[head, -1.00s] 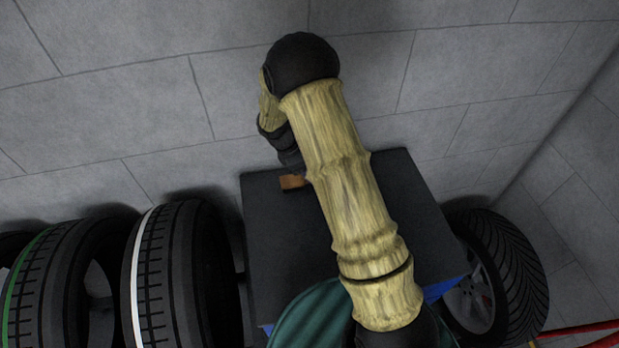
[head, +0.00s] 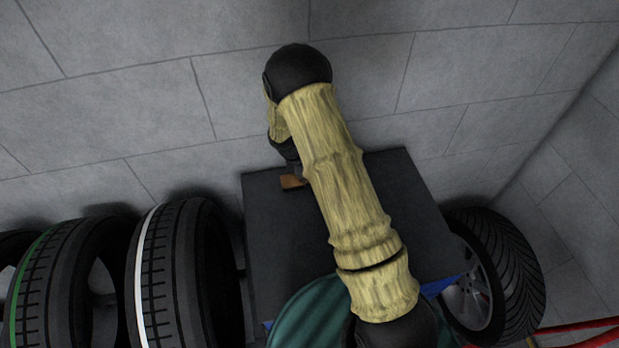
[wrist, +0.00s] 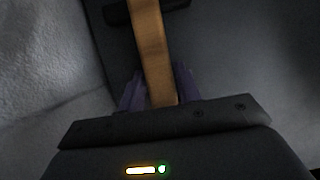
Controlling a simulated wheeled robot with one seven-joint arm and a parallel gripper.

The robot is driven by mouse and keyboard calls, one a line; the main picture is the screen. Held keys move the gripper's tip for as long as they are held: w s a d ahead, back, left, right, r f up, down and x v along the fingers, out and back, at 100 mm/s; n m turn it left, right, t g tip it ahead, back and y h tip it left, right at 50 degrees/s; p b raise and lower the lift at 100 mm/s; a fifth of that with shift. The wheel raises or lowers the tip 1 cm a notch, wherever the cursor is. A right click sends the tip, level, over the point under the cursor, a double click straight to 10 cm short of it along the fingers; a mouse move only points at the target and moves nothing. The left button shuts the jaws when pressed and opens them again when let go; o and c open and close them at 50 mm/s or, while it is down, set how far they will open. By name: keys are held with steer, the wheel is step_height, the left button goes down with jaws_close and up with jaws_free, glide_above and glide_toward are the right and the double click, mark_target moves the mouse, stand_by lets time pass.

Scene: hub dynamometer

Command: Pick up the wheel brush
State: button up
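The wheel brush (wrist: 152,50) has a flat wooden handle and a dark head at the top of the wrist view. In the head view only a small brown piece of it (head: 291,181) shows, at the left far part of the dark table top (head: 275,235). My gripper's purple fingers (wrist: 160,92) lie close against both sides of the handle, with no clear gap. My gripper is at the brush and looks shut on the handle. In the head view my arm hides the fingers and most of the brush.
Upright tyres (head: 172,275) stand left of the table, and a wheel with a rim (head: 497,270) stands to its right. A grey block wall (head: 150,80) is close behind. Red bars (head: 585,328) lie at the lower right.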

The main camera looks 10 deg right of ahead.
steer(key=c, duration=0.6)
steer(key=shift+r, duration=0.2)
step_height(320, 180, up, 10)
steer(key=shift+f+b, duration=0.2)
steer(key=shift+b, duration=0.9)
